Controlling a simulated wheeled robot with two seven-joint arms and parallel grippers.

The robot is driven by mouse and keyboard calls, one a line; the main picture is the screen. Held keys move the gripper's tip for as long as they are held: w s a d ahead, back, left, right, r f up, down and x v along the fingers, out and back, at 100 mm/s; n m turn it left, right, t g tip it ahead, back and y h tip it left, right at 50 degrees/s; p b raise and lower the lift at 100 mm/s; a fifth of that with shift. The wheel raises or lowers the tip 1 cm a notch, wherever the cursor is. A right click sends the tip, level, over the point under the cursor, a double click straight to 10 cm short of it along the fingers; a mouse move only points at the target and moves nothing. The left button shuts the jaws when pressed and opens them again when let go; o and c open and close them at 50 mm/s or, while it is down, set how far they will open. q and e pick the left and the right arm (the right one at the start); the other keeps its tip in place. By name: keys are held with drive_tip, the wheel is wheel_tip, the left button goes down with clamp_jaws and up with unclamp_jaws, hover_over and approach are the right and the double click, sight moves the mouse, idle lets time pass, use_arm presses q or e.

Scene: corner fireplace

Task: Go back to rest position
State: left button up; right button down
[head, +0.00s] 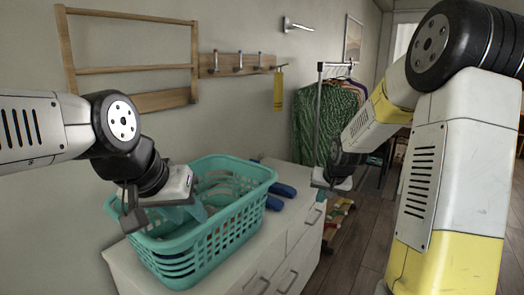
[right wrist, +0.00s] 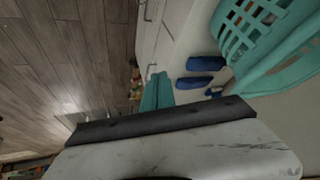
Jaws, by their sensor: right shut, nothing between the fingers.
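My left gripper (head: 184,212) is at the left part of a teal laundry basket (head: 225,233). Its teal fingers blend with the basket, so I cannot tell their opening or whether they touch it. My right gripper (head: 334,182) is in the air to the right of the white dresser; its fingers are mostly hidden in the head view. In the right wrist view its two teal fingers (right wrist: 158,82) lie together, shut and empty. The basket (right wrist: 262,38) is at the upper right there.
The basket stands on the white dresser (head: 290,262). Blue objects (head: 284,190) lie beside it, also in the right wrist view (right wrist: 206,63). A clothes rack with a green patterned garment (head: 318,118) stands behind. Wooden floor (head: 350,245) is open right of the dresser.

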drive_tip(key=s+a+r+n, duration=0.1)
drive_tip(key=s+a+r, duration=0.2)
drive_tip(key=s+r, duration=0.95)
drive_tip(key=s+a+r+n+y, duration=0.1)
drive_tip(key=s+a, duration=0.1)
drive_tip(key=s, duration=1.4)
drive_tip(key=shift+s+r+n, duration=0.3)
drive_tip(key=shift+s, duration=0.05)
